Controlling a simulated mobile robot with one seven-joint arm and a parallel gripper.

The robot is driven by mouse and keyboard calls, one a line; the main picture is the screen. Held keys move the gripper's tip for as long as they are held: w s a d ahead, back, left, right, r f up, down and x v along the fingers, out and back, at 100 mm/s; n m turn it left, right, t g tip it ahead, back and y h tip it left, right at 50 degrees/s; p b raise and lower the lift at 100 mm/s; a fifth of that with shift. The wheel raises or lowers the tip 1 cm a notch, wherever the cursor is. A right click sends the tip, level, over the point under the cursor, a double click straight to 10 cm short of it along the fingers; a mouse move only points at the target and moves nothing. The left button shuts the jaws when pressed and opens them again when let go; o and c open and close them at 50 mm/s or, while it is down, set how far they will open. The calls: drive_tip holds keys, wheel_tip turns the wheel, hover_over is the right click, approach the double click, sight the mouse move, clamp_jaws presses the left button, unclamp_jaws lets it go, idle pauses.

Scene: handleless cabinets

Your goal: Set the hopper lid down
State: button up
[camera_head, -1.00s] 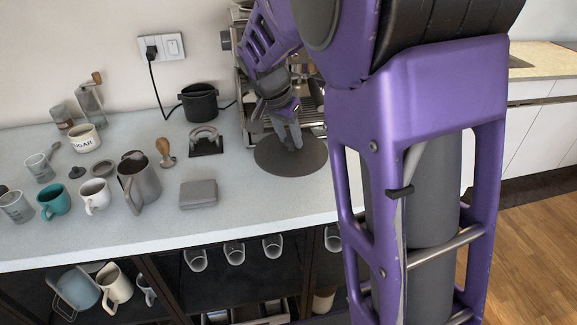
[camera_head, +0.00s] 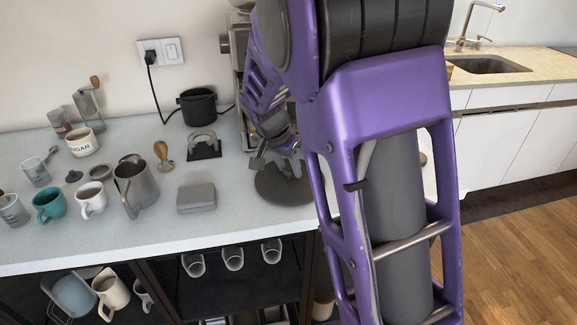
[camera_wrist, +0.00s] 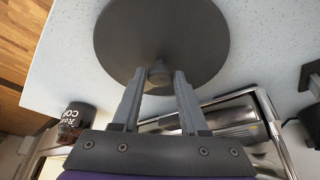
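The hopper lid (camera_head: 282,191) is a dark grey round disc. It lies flat on the pale counter in front of the coffee machine, and it fills the top middle of the wrist view (camera_wrist: 160,28). A small round knob (camera_wrist: 158,73) stands on it near the edge closest to my gripper in that view. My gripper (camera_head: 279,164) is open above the lid. In the wrist view, its two fingers (camera_wrist: 159,84) are spread on either side of the knob, with gaps showing. Part of the lid is hidden behind my gripper and arm in the head view.
The coffee machine (camera_head: 241,60) stands behind the lid. A grey box (camera_head: 196,198), a tamper (camera_head: 163,157), a metal pitcher (camera_head: 136,188) and several mugs are on the left. A coffee can (camera_wrist: 74,120) shows in the wrist view. Bare counter (camera_head: 225,215) lies near the front edge.

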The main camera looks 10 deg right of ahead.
drive_tip(key=o, duration=0.3)
drive_tip(key=shift+r, duration=0.1)
drive_tip(key=shift+r, duration=0.25)
drive_tip(key=p+v, duration=0.1)
drive_tip(key=v, duration=1)
drive_tip(key=shift+s+a+r+p, duration=0.15)
drive_tip(key=shift+r+p, duration=0.1)
drive_tip(key=shift+p, duration=0.05)
